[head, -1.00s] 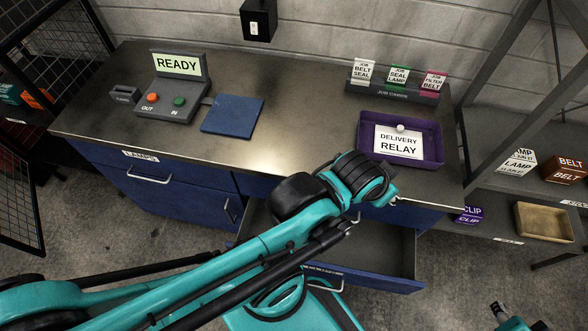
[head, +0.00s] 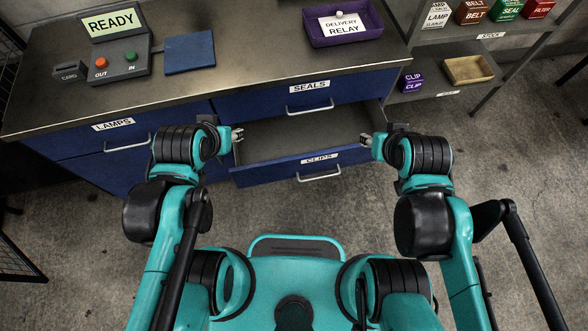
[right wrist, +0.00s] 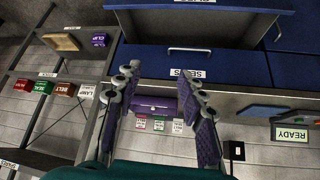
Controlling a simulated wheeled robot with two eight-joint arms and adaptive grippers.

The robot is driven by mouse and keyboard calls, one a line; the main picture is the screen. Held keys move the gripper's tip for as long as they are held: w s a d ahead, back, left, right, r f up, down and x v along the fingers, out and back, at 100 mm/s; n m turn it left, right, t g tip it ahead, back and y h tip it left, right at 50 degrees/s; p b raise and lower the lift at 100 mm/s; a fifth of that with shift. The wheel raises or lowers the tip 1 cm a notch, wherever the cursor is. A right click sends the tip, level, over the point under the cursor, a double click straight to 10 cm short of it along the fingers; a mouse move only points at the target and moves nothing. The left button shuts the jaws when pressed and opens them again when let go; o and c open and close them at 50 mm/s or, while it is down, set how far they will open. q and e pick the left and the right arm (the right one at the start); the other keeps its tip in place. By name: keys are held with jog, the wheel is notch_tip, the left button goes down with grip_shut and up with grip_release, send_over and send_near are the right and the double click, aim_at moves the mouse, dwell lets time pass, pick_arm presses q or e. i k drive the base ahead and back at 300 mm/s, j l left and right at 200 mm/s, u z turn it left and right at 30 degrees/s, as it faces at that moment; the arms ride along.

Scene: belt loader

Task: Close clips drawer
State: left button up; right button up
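The clips drawer (head: 285,167) is pulled open below the seals drawer in the head view. Its blue front has a CLIPS label and a metal handle (head: 319,174). The visible part of its inside (head: 300,137) is bare. It also shows at the top of the upside-down right wrist view (right wrist: 200,24). My left gripper (head: 238,134) is near the drawer's left side; its fingers are too small to read. My right gripper (head: 366,139) is by the drawer's right side. In the right wrist view its purple-padded fingers (right wrist: 159,78) are apart with nothing between them.
The seals drawer (head: 308,102) and lamps drawer (head: 110,143) are shut. On the worktop are the READY panel (head: 115,62), a blue mat (head: 189,53) and a purple delivery tray (head: 375,31). A stock shelf (head: 435,92) stands at right. Floor before the drawer is clear.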

aim_at(282, 147)
jog(key=i+j+z, duration=0.15)
jog(key=j+z, duration=0.25)
jog(key=j, duration=0.2)
jog(key=j+z, duration=0.35)
jog(key=j, duration=0.3)
